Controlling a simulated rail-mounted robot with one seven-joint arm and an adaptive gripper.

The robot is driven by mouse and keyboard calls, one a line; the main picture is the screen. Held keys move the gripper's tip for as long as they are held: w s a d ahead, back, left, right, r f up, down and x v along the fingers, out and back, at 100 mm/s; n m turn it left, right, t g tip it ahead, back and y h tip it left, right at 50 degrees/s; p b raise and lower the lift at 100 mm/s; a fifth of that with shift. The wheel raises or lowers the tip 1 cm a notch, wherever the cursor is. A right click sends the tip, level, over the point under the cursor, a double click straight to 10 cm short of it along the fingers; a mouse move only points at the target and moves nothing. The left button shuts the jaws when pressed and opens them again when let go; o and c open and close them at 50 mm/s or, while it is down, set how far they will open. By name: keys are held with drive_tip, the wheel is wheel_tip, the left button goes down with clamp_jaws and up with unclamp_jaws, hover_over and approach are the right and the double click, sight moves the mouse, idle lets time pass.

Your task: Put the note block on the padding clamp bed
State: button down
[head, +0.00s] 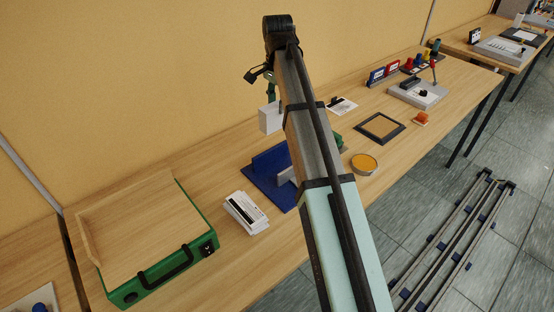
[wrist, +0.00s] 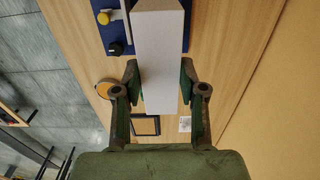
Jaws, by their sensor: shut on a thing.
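The note block (head: 270,118) is a plain white block, held above the table left of my arm in the head view. In the wrist view the note block (wrist: 162,60) is between the fingers of my gripper (wrist: 160,75), which is shut on it. In the head view the gripper's green fingers are mostly hidden behind my arm. The padding clamp bed (head: 258,172) is blue with a raised blue wall and a pale piece, partly hidden by my arm. In the wrist view the bed (wrist: 116,36) shows at the top, partly behind the block, with yellow and black knobs.
A stack of printed sheets (head: 245,212) lies front-left of the bed. A green-sided wooden-topped unit (head: 150,240) stands at left. Right of my arm are a round orange-topped dish (head: 364,163), a black frame (head: 380,127) and a grey device (head: 418,94). Bare table lies between them.

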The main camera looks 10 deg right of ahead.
sight(277, 120)
wheel_tip(277, 120, down, 19)
drive_tip(key=p, duration=0.4)
drive_tip(key=shift+s+a+r, duration=0.1)
drive_tip(key=shift+a+r, duration=0.05)
drive_tip(key=shift+r, duration=0.05)
drive_tip(key=shift+f, duration=0.1)
drive_tip(key=c, duration=0.7)
unclamp_jaws()
drive_tip(key=shift+o, duration=0.2)
wheel_tip(277, 120, up, 12)
drive_tip(key=b, duration=0.3)
